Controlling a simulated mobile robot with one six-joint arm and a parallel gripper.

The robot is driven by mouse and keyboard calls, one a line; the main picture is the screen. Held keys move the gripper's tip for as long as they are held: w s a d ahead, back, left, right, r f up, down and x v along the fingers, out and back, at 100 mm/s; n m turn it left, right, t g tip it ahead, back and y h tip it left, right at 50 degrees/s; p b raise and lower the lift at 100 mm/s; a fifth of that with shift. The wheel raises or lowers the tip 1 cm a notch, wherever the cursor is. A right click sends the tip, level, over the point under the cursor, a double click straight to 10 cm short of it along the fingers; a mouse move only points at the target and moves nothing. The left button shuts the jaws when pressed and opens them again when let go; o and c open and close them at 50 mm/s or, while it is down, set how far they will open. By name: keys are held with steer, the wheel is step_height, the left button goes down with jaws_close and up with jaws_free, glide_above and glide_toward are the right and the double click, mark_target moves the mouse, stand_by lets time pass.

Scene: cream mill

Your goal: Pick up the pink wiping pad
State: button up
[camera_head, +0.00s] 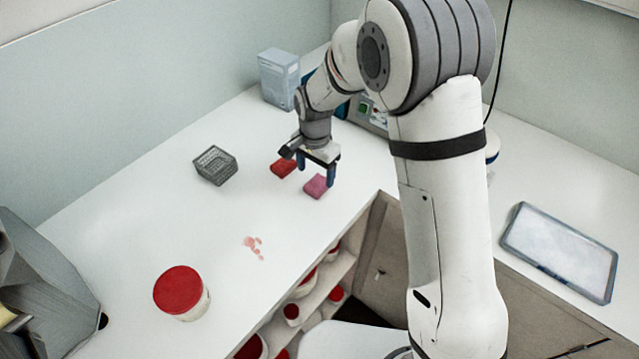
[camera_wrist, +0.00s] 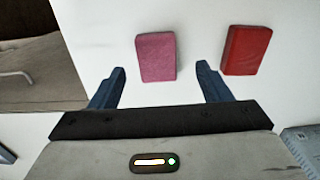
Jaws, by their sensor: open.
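The pink wiping pad (camera_head: 316,187) lies flat on the white counter, close to its front edge. In the wrist view the pink pad (camera_wrist: 156,57) shows just beyond and between my two blue fingertips. My gripper (camera_head: 316,170) points down over the counter by the pad, and its fingers (camera_wrist: 163,70) are spread apart with nothing between them. I cannot tell the exact height of the fingertips above the counter. A red pad (camera_head: 283,167) lies to the left of the pink one in the head view; in the wrist view the red pad (camera_wrist: 246,50) is to the right, outside the right finger.
A grey wire basket (camera_head: 215,165) stands left of the pads. A red-lidded tub (camera_head: 181,290) and a pink smear (camera_head: 254,247) are nearer the front. A pale blue box (camera_head: 279,79) stands at the back. A shallow tray (camera_head: 560,252) lies on the right counter. Open shelves are below the edge.

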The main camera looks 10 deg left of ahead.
mark_target(317, 184)
steer(key=f+p, duration=0.1)
steer(key=f, duration=0.3)
steer(key=shift+d+f, duration=0.1)
steer(key=shift+d, duration=0.1)
steer(key=shift+s, duration=0.1)
steer(key=shift+c, duration=0.3)
steer(key=c, duration=1)
step_height(317, 184, up, 10)
steer(key=b, duration=0.2)
